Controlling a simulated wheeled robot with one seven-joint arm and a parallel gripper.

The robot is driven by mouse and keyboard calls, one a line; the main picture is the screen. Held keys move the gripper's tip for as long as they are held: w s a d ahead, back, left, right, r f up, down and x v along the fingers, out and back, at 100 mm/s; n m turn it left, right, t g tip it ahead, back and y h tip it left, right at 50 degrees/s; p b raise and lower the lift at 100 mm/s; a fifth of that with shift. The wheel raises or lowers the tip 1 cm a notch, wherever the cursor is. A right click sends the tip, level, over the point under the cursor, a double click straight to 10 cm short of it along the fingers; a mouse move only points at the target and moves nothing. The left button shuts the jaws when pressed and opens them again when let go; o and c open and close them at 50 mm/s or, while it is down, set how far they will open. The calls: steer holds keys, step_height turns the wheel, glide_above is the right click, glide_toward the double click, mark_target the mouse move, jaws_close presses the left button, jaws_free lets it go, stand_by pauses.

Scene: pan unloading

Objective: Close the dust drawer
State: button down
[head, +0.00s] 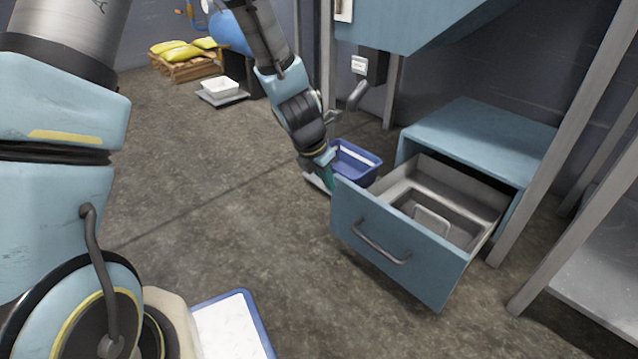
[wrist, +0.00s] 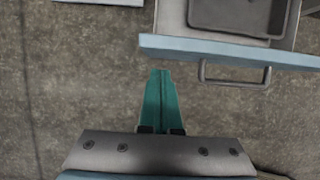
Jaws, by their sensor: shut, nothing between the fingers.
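The dust drawer (head: 398,247) is pulled well out of its blue cabinet (head: 487,137), with its grey metal inside showing and a grey bar handle (head: 380,243) on its front. A small pale rectangular piece lies in the drawer. In the wrist view the drawer front (wrist: 230,50) crosses the upper right, with the handle (wrist: 235,76) below it. My gripper (wrist: 160,72) shows there as green fingers closed together and empty, left of the handle and apart from it. In the head view my gripper (head: 322,180) is low, left of the drawer front, partly hidden by my arm.
A blue bin (head: 355,162) stands on the floor behind my gripper, beside the drawer. Grey metal posts (head: 566,135) stand right of the cabinet. A pallet with yellow sacks (head: 183,50) and a white tray (head: 220,87) are farther back. The floor before the drawer is clear.

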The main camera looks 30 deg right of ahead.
steer(key=shift+w+d, duration=0.25)
steer(key=shift+d, duration=0.6)
steer(key=shift+d, duration=0.1)
